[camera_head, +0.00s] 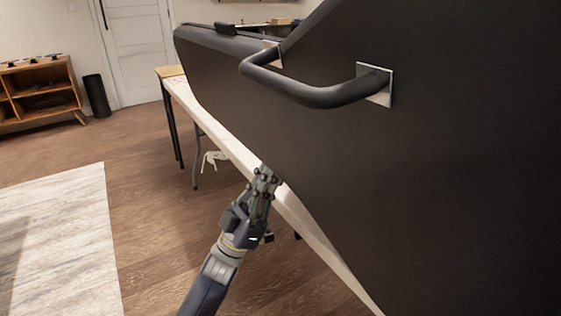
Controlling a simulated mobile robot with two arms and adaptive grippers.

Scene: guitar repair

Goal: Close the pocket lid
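A large black case (440,185) fills the right half of the view, standing on a table. A thick black handle (318,95) with metal plates is on its near side. The pocket lid is not visible; the case wall hides whatever is inside. One gripper (266,172) is in view, on an arm from the bottom edge, which seems to be my left. Its fingers are at the table edge, close to the case's lower side. I cannot tell whether they touch it or are open. My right gripper is not in view.
The white table (232,148) runs diagonally under the case. A wooden shelf (40,92) and a black cylinder (97,96) stand at the far left, near a white door (137,50). A light rug (60,240) lies left. The wooden floor between is clear.

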